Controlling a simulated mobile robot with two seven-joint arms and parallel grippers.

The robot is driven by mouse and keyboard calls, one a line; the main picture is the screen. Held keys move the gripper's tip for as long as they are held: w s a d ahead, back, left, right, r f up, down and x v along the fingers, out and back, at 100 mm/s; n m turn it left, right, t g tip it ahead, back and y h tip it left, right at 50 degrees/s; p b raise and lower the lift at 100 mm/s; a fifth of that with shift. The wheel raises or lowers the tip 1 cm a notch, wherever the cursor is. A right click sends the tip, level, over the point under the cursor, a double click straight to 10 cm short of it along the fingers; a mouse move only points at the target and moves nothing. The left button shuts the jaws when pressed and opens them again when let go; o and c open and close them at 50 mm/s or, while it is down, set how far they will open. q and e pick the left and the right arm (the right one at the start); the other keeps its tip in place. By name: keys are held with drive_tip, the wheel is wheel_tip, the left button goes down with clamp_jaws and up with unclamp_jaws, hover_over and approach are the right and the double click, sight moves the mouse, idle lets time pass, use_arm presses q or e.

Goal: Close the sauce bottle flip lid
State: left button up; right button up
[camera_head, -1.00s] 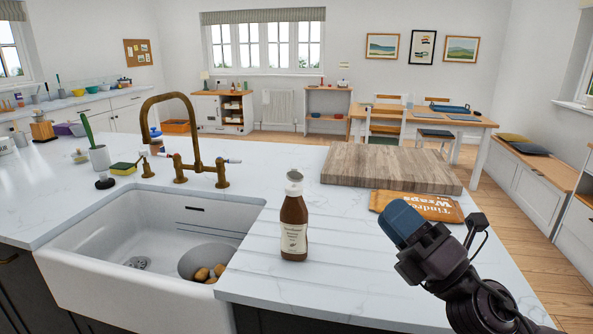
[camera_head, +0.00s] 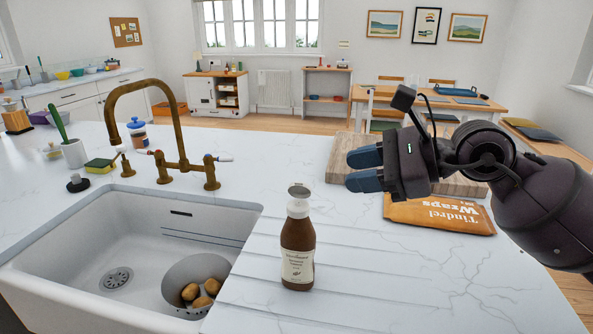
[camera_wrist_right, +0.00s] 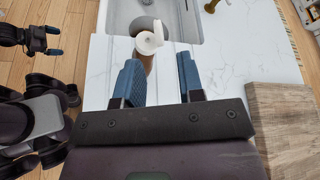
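The brown sauce bottle (camera_head: 298,250) stands upright on the counter's drainer, right of the sink. Its white cap has the flip lid (camera_head: 298,190) raised open. My right gripper (camera_head: 365,169) is up and to the right of the cap, with its blue fingers apart and empty. In the right wrist view, the bottle's white cap (camera_wrist_right: 149,42) lies beyond the gap between the right fingertips (camera_wrist_right: 160,62), and the fingers hide nothing of the cap. My left gripper (camera_wrist_right: 54,41) shows at the left of that view, its blue fingertips apart and empty, away from the bottle.
The white sink (camera_head: 60,262) holds a bowl (camera_head: 190,270) with several potatoes. A brass tap (camera_head: 180,150) stands behind it. A wooden board (camera_head: 340,150) and an orange wraps packet (camera_head: 440,213) lie on the right. The counter around the bottle is clear.

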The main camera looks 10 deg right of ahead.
sight(299, 182)
drive_tip(key=x, duration=1)
drive_tip(key=shift+s+a, duration=0.1)
drive_tip(key=shift+a, duration=0.2)
drive_tip(key=shift+c, duration=0.3)
clamp_jaws()
drive_tip(key=shift+s+a+f+n+t+b, duration=0.1)
drive_tip(key=shift+s+f+n+t+b, duration=0.2)
drive_tip(key=shift+n+t, duration=0.35)
drive_tip(key=shift+s+a+f+n+t+b, duration=0.15)
drive_tip(key=shift+s+n+t, duration=0.3)
drive_tip(key=shift+n, duration=0.4)
drive_tip(key=shift+o, duration=0.3)
unclamp_jaws()
